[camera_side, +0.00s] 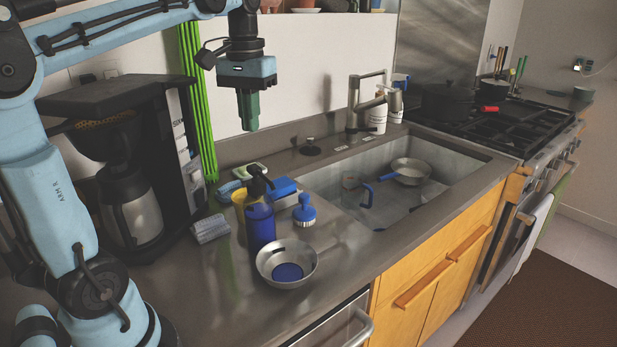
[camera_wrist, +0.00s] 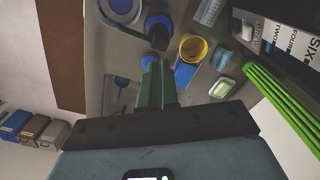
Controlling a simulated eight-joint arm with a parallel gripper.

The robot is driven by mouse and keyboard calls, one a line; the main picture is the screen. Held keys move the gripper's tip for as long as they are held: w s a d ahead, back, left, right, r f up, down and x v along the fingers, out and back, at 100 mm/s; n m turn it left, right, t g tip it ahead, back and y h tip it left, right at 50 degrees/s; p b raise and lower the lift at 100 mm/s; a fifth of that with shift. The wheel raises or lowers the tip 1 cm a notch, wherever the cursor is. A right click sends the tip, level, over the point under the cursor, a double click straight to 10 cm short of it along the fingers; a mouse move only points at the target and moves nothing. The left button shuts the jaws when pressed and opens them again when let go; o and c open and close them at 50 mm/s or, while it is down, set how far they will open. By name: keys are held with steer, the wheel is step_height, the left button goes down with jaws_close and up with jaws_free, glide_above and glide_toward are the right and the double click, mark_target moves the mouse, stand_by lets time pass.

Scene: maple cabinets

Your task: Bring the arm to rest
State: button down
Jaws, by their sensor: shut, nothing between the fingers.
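My gripper (camera_side: 249,112) hangs fingers down, high above the back of the counter and in front of the white wall. Its green fingers are shut with nothing between them. In the wrist view the closed fingers (camera_wrist: 157,84) point toward the counter, and nothing touches them. My light blue arm reaches in from the left side of the side view.
A coffee maker (camera_side: 135,165) and green rods (camera_side: 197,100) stand left. Below are a blue bottle (camera_side: 260,220), a metal bowl (camera_side: 287,264), a blue brush (camera_side: 304,210) and a yellow cup (camera_wrist: 193,48). The sink (camera_side: 440,165) holds a pan (camera_side: 411,168). A faucet (camera_side: 354,100) rises behind.

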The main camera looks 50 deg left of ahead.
steer(key=shift+r, duration=0.1)
steer(key=s+d+f+m+t, duration=0.3)
steer(key=d+f+m+t, duration=0.3)
steer(key=d+f, duration=0.7)
steer(key=shift+f+t, duration=0.6)
steer(key=shift+f, duration=0.05)
